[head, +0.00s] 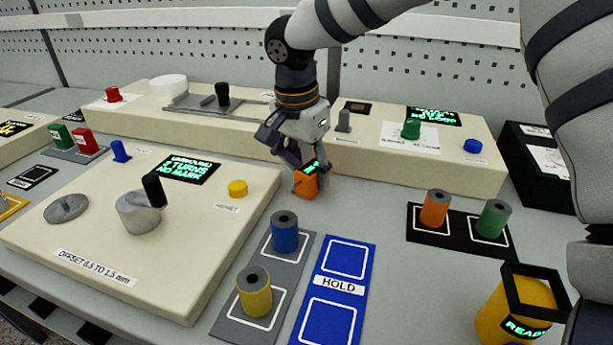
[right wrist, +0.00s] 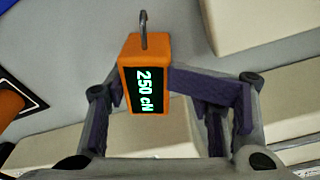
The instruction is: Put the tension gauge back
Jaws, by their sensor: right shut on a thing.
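The tension gauge (head: 306,183) is a small orange box with a dark display. In the right wrist view the tension gauge (right wrist: 146,88) reads "250 cN" and has a metal hook on its end. My right gripper (head: 304,176) is shut on it, with the purple-padded fingers on either side. It holds the gauge over the grey bench strip between the front and rear cream consoles. How far it is above the bench I cannot tell. My left gripper is not in view.
The front console (head: 100,225) carries a crank and display. The rear console (head: 460,165) stands behind the gripper. Blue (head: 285,232) and yellow spools (head: 254,292) stand beside the blue HOLD mat (head: 338,286). Orange (head: 435,208) and green spools (head: 493,220) stand right. Bench between them is clear.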

